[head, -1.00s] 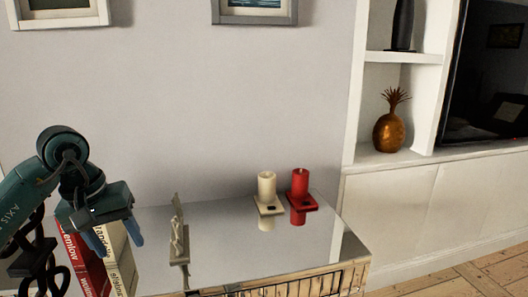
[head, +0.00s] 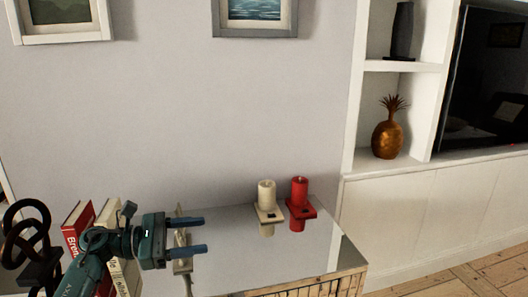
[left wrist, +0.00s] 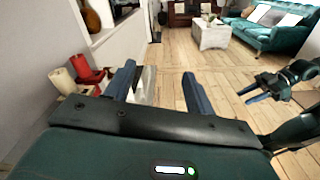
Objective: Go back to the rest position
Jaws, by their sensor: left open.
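My left gripper (head: 205,235) is open and empty in the head view. Its two blue fingers point right, above the left part of the mirrored cabinet top, in front of a small pale figurine (head: 181,240) that it partly hides. In the left wrist view its fingers (left wrist: 158,72) are spread apart with nothing between them. My right gripper (left wrist: 255,92) shows small at the right of the left wrist view, above the floor; its jaw opening is too small to judge. It is not in the head view.
The mirrored cabinet (head: 240,270) bears a cream candle (head: 266,193) and a red candle (head: 299,191) on holders. Books (head: 77,226) stand at its left end, partly behind my arm. White shelving (head: 400,215) stands right. Open floorboards (left wrist: 225,62) lie beyond, with a white table (left wrist: 209,35).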

